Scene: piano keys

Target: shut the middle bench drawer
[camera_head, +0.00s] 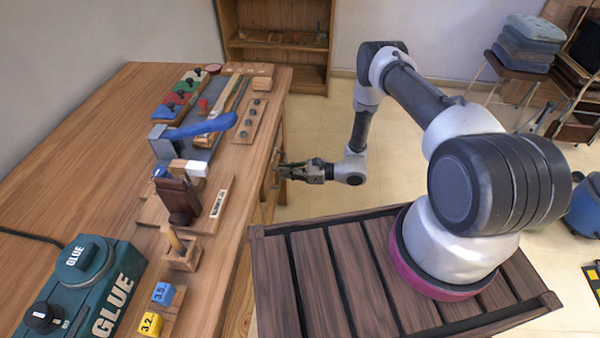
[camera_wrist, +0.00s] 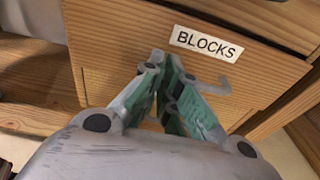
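The wooden workbench (camera_head: 100,110) fills the left of the head view, with its drawer side at the right edge. In the wrist view a wooden drawer front (camera_wrist: 120,30) carries a white label reading BLOCKS (camera_wrist: 206,43). A pale bar-like handle (camera_wrist: 225,84) shows below the label, partly hidden by a finger. My gripper (camera_wrist: 166,56) is in front of this drawer, its fingertips close together with nothing visible between them. In the head view my gripper (camera_head: 284,171) is beside the bench's drawer side. How far the drawer stands out is hard to tell.
Another drawer front (camera_wrist: 270,18) is above the labelled one. Tools, blocks and a green GLUE box (camera_head: 85,290) stand on the bench top. A bookcase (camera_head: 275,65) is at the back. Stacked chairs (camera_head: 525,60) are at the back right. Open floor lies beyond my arm.

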